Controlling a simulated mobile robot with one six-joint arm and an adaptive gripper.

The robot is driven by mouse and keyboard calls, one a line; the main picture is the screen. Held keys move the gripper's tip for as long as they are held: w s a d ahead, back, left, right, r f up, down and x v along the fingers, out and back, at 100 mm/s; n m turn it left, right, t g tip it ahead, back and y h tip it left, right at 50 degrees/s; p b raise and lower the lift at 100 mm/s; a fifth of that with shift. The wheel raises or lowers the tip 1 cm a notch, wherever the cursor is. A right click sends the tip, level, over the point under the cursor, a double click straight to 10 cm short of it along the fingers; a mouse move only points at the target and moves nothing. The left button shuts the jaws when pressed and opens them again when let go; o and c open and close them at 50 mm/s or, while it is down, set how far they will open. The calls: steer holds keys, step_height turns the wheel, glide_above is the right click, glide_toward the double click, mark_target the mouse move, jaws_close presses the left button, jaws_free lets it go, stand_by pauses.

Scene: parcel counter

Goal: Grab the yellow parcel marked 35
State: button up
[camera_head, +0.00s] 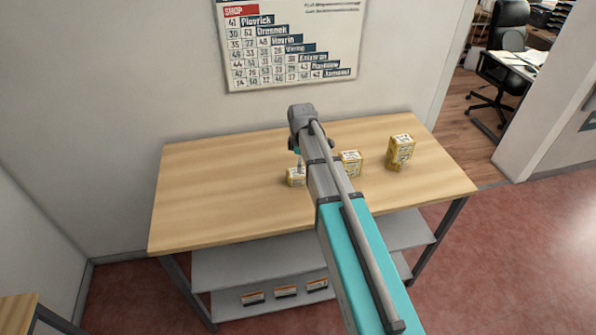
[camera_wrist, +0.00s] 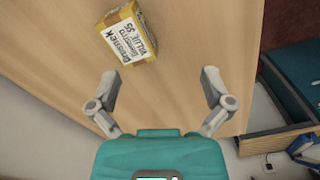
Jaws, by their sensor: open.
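Three yellow parcels with white labels stand on the wooden table in the head view: a small one on the left (camera_head: 296,178), one in the middle (camera_head: 351,163) and a taller one on the right (camera_head: 400,151). Their numbers are too small to read there. The wrist view shows one yellow parcel (camera_wrist: 127,35) at the top, its printed label ending in a number like 35 or 95. My gripper (camera_wrist: 160,83) is open and empty, its fingers apart and short of this parcel. In the head view my arm partly covers the left and middle parcels.
The wooden table (camera_head: 215,195) has free room on its left side. A chart (camera_head: 290,45) hangs on the wall behind. An office chair (camera_head: 503,60) stands through the opening at the right.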

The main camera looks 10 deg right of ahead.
mark_target(298, 176)
steer(key=w+n, duration=0.1)
steer(key=w+r+n+p, duration=0.1)
steer(key=w, duration=0.1)
steer(key=w+r+n, duration=0.1)
steer(key=w, duration=0.1)
steer(key=shift+w+a+r+n+p, duration=0.15)
steer(key=shift+a+r+n+p, duration=0.05)
steer(key=shift+n+p, duration=0.2)
steer(key=shift+f, duration=0.1)
step_height(298, 176, down, 8)
steer(key=b, duration=0.8)
steer(key=shift+f+b, duration=0.25)
steer(key=shift+b, duration=0.15)
steer(key=shift+f, duration=0.1)
steer(key=shift+d+f+b, duration=0.1)
steer(key=shift+f+b, duration=2.4)
steer(key=shift+b, duration=0.1)
steer(key=c, duration=1)
